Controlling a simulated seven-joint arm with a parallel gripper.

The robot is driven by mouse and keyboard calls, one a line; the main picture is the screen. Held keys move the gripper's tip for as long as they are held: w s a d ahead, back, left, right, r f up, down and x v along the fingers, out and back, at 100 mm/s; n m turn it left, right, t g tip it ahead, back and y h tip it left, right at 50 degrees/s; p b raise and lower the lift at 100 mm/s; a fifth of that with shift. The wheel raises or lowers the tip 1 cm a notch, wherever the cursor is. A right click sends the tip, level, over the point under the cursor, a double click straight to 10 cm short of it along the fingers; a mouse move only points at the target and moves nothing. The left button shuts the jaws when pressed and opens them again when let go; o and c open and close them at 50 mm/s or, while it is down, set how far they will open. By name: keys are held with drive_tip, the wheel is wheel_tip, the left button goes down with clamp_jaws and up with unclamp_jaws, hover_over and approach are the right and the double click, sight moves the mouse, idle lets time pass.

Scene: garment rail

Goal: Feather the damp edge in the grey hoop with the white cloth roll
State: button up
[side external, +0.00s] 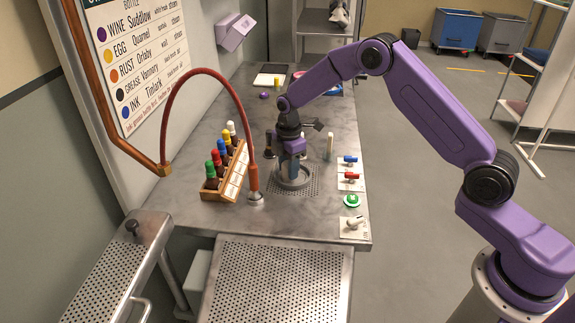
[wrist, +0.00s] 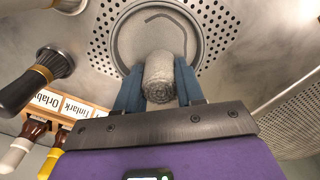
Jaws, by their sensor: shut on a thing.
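The white cloth roll (wrist: 160,76) looks greyish and fuzzy; it is upright between the two blue fingers of my gripper (wrist: 158,88). My gripper also shows in the side view (side external: 291,162), low over the grey hoop (side external: 306,181). In the wrist view the grey hoop (wrist: 203,42) rings a pale grey cloth (wrist: 140,38). A dark curved line, perhaps the damp edge (wrist: 165,17), lies on that cloth, beyond the roll. I cannot tell whether the roll touches the cloth; its lower end is hidden.
A wooden rack of bottles (side external: 228,172) and a red hose (side external: 240,110) stand left of the hoop. A black-handled tool (wrist: 35,83) is close by. A pale upright stick (side external: 329,147), switches (side external: 350,176) and a green button (side external: 352,201) are on the right.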

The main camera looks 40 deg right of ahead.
drive_tip(key=shift+s, duration=0.3)
drive_tip(key=shift+s, duration=0.1)
drive_tip(key=shift+s+d, duration=0.25)
drive_tip(key=shift+s, duration=0.1)
drive_tip(key=shift+d, duration=0.1)
drive_tip(key=shift+s+d+f, duration=0.1)
drive_tip(key=shift+s+d, duration=0.15)
drive_tip(key=shift+d, duration=0.3)
drive_tip(key=shift+d, duration=0.6)
drive_tip(key=shift+w, duration=0.1)
drive_tip(key=shift+w+d+r, duration=0.2)
drive_tip(key=shift+w+d, duration=0.05)
drive_tip(key=shift+w, duration=0.25)
